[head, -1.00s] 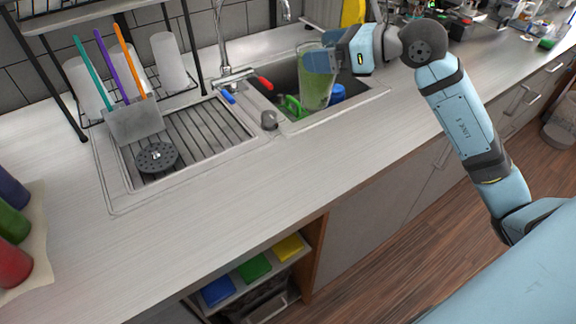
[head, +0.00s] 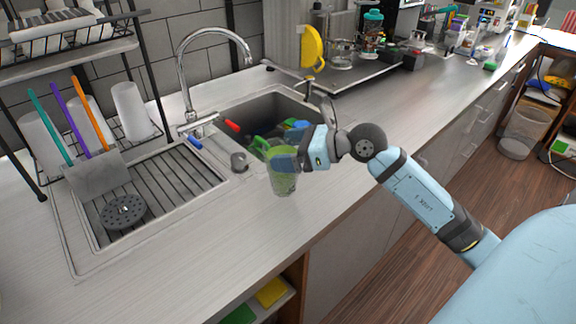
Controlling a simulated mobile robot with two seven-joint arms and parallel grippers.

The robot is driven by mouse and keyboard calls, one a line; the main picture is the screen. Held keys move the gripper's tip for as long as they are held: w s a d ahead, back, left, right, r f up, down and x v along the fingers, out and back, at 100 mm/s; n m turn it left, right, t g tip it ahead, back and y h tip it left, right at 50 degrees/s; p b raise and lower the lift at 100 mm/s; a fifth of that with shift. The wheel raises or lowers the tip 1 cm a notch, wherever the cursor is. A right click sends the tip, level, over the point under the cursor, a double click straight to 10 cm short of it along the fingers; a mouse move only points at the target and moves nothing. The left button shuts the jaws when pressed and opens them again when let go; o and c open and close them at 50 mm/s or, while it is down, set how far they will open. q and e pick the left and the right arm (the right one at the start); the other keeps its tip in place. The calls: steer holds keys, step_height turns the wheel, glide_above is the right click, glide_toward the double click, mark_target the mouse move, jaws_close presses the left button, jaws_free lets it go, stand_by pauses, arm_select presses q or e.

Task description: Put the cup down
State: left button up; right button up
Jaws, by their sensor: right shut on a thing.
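My left gripper is not in view.
The sink (head: 268,108) behind the cup holds green and blue items. A ribbed drainboard (head: 165,185) with a round black strainer (head: 123,212) is to the left. A tall faucet (head: 183,75) rises behind. The counter's front strip is clear.

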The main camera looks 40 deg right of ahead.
steer(key=shift+f, duration=2.2)
steer(key=shift+f, duration=0.2)
steer(key=o, duration=1.2)
steer(key=shift+r, duration=0.1)
